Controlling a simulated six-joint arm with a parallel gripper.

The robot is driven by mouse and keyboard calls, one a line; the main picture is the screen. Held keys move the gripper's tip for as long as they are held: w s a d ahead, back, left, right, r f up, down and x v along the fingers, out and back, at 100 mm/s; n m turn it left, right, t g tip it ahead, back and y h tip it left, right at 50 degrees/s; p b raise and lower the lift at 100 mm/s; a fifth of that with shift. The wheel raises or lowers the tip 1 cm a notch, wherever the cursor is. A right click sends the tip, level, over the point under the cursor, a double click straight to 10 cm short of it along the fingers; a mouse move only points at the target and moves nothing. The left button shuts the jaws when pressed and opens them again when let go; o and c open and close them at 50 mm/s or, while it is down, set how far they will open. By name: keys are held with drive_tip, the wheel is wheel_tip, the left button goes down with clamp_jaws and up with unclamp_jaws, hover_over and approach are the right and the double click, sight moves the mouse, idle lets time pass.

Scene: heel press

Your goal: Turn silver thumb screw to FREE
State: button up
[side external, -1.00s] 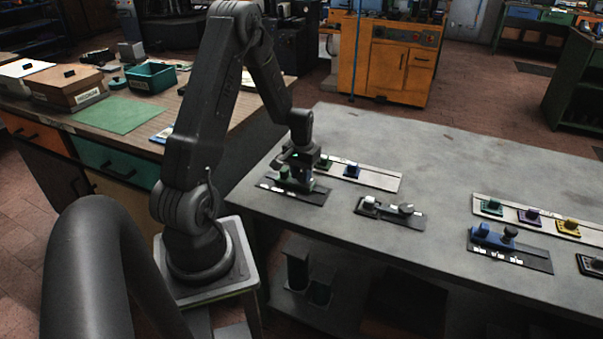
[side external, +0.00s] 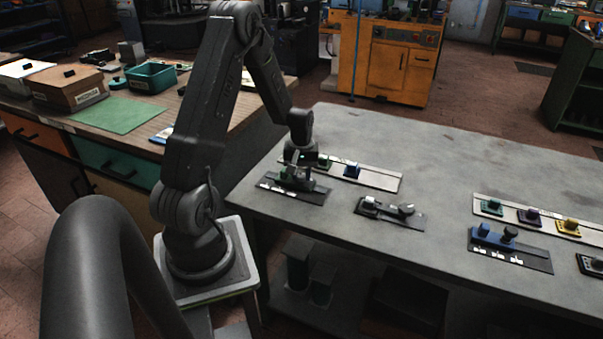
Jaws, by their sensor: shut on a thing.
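My gripper (side external: 298,176) points down at the near left of the grey bench, over a dark plate (side external: 313,195) with a green block (side external: 283,174). It is shut on a small knob at the right of that block. The fingers hide most of the knob, so its colour and the setting it points to cannot be read. Another dark plate (side external: 375,215), to the right, carries a pale silver block (side external: 370,203) and a grey knob (side external: 406,209). My gripper is clear of that plate. I cannot tell which knob is the silver thumb screw.
Behind my gripper, a pale rail (side external: 382,181) carries a green piece (side external: 324,162) and a blue piece (side external: 352,171). At the right are a blue-block plate (side external: 522,258) and a second rail (side external: 482,199) with coloured pieces.

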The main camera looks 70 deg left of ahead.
sight(302, 175)
drive_tip(key=o, duration=0.9)
wheel_tip(302, 175, up, 14)
drive_tip(key=shift+f, duration=0.1)
idle(0.8)
drive_tip(key=w+d+r+m+t, duration=0.1)
drive_tip(key=d+r+m, duration=0.2)
drive_tip(key=d+r, duration=0.5)
drive_tip(key=s+d+r+m+t, duration=0.1)
drive_tip(key=s+d+m, duration=0.2)
drive_tip(key=d, duration=0.4)
drive_tip(key=s+d+r+m+t, duration=0.2)
drive_tip(key=s+d+m, duration=0.1)
drive_tip(key=d, duration=0.4)
drive_tip(key=s+d+r+m+t, duration=0.1)
drive_tip(key=s+d+m, duration=0.3)
drive_tip(key=d, duration=0.3)
drive_tip(key=shift+s+d+r+t, duration=0.3)
drive_tip(key=shift+s+d, duration=0.1)
drive_tip(key=shift+s, duration=0.1)
